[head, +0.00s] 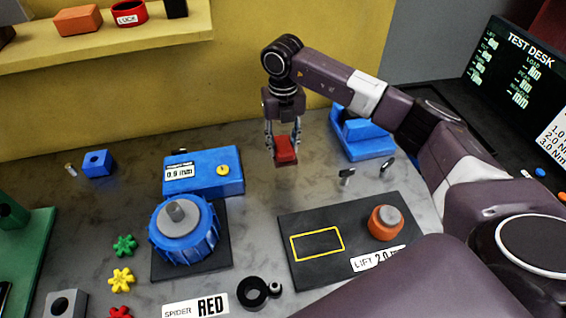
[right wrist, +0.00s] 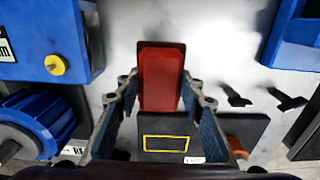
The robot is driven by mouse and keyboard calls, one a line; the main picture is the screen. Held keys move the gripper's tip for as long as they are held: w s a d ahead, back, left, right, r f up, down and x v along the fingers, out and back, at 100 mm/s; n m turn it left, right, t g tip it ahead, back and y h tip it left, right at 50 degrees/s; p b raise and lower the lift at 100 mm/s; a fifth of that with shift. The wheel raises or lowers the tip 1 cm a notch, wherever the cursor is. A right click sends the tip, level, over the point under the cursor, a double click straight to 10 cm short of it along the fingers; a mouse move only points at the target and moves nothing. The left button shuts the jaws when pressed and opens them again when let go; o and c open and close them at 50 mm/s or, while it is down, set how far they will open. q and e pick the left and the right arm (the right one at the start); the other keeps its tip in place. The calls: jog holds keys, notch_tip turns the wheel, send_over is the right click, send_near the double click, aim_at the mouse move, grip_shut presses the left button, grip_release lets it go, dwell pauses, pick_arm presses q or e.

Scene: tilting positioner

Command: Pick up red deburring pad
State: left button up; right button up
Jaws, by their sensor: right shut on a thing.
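A red deburring pad (head: 286,150) is between the fingers of my right gripper (head: 284,140), which is shut on it. The pad hangs over the grey table behind the black plate; I cannot tell exactly how high it is. In the right wrist view the red pad (right wrist: 161,78) shows as an upright block between the two fingers (right wrist: 160,100). My left gripper is not in view.
A black plate (head: 330,275) with a yellow outline and an orange knob (head: 385,223) lies in front. A blue box (head: 204,171) stands left, a blue holder (head: 360,135) right. Small dark parts (head: 346,175) lie nearby. A yellow shelf (head: 60,50) is at the back.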

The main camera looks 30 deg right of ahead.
aim_at(283, 144)
notch_tip(283, 144, up, 10)
jog(key=b, duration=0.2)
jog(key=shift+r, duration=0.25)
